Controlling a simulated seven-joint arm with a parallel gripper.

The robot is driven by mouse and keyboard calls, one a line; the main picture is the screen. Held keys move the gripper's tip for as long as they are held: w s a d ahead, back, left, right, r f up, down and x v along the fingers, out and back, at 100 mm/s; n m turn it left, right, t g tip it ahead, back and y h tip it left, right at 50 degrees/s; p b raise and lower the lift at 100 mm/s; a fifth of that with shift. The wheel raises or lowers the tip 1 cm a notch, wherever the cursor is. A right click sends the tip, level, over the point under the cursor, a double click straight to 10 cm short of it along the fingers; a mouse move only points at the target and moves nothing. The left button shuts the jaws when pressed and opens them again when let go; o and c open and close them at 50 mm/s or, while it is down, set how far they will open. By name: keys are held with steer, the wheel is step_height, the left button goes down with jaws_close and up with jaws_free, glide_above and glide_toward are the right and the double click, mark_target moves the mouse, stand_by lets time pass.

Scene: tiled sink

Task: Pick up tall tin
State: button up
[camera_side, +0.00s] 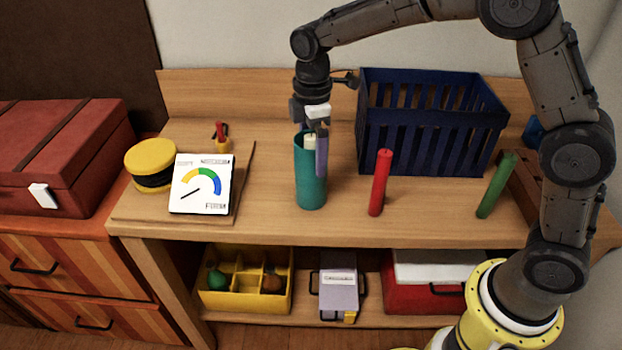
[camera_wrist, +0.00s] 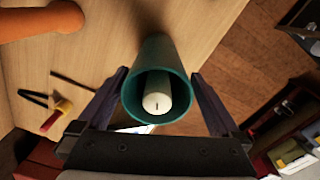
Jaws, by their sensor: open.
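The tall tin is a teal open-topped cylinder (camera_side: 311,185) standing upright on the wooden bench. A cream rod, like a candle (camera_side: 309,142), stands inside it. In the wrist view the tin (camera_wrist: 165,60) is seen from above with the rod (camera_wrist: 157,98) in its mouth. My gripper (camera_side: 314,150) points down over the tin from behind. Its fingers are open, one on each side of the tin, as the wrist view shows (camera_wrist: 160,75). Gaps show between the fingers and the tin wall there. The far finger is mostly hidden in the side view.
A navy slatted crate (camera_side: 415,145) stands behind right. A red cylinder (camera_side: 380,182) and a green one (camera_side: 496,185) stand to the right. A white gauge card (camera_side: 201,184), a yellow-lidded round box (camera_side: 150,157) and a small yellow cup (camera_side: 222,146) are to the left.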

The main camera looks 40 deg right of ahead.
step_height(320, 180, down, 4)
steer(key=shift+w+f, duration=0.1)
steer(key=shift+c, duration=0.3)
steer(key=c, duration=1.2)
